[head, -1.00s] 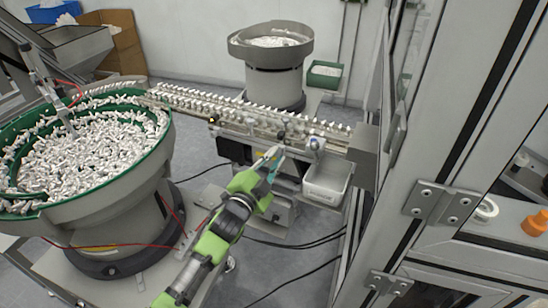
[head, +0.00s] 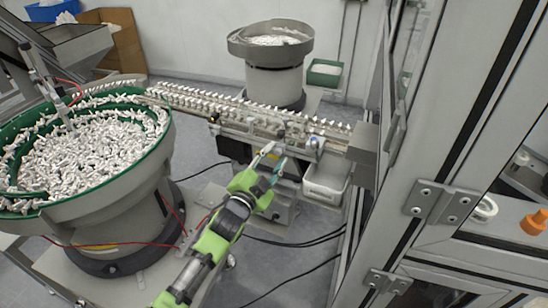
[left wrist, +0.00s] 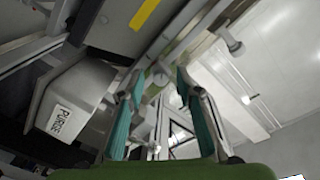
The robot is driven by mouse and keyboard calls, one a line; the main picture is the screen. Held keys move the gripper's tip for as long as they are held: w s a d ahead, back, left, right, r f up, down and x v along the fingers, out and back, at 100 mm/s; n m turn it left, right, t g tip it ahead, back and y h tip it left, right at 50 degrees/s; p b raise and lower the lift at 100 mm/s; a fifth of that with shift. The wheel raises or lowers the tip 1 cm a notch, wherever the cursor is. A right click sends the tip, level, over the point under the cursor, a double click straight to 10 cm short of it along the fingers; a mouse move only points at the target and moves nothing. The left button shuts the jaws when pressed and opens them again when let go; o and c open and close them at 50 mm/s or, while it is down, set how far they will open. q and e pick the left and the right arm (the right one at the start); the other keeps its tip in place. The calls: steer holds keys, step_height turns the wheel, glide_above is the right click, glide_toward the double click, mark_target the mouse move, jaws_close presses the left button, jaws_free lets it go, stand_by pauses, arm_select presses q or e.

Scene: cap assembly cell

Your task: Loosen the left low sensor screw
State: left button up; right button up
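My left gripper (head: 272,158) reaches up to the front of the feed rail (head: 240,112), just left of the purge bin. In the left wrist view the gripper (left wrist: 158,80) has its two teal-padded fingers spread apart, with nothing held between them. Light metal fittings (left wrist: 152,92) of the rail lie beyond and between the fingers. I cannot pick out the left low sensor screw; it is too small or hidden. My right gripper is not in view.
The purge bin (head: 325,186) hangs right of the gripper; its "PURGE" label (left wrist: 62,121) shows in the left wrist view. A green-rimmed bowl (head: 150,165) of white parts stands left. A second bowl feeder (head: 272,50) stands behind the rail. A framed cabinet (head: 430,200) borders the right.

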arm_select(q)
steer(key=v, duration=1.2)
stand_by(0.4)
steer(key=s+a+f+n+g+y, duration=0.1)
steer(key=a+f+n+y, duration=0.1)
steer(key=f, duration=0.7)
steer(key=s+a+f+n+g+y, duration=0.1)
steer(key=a+f+g, duration=0.15)
steer(key=f, duration=0.75)
steer(key=s+a+f+n+g+y, duration=0.1)
steer(key=s+a+f, duration=0.1)
steer(key=s+f, duration=0.35)
steer(key=s+a+f+n+g+y, duration=0.1)
steer(key=s+a+f+g, duration=0.1)
steer(key=f, duration=0.7)
steer(key=s+a+f+n+g, duration=0.1)
steer(key=s+a+f+n, duration=0.2)
steer(key=f, duration=0.4)
steer(key=s+a+f+n+g, duration=0.1)
steer(key=s+f, duration=0.5)
steer(key=s, duration=0.6)
steer(key=s+a+f+n+g+y+b, duration=0.1)
steer(key=s+a+f+g, duration=0.2)
steer(key=s+f, duration=0.4)
steer(key=s+a+f+n+g+y, duration=0.1)
steer(key=s+f+g, duration=0.3)
steer(key=s, duration=1.5)
step_height(320, 180, down, 2)
steer(key=shift+a+f, duration=0.2)
steer(key=shift+a, duration=0.4)
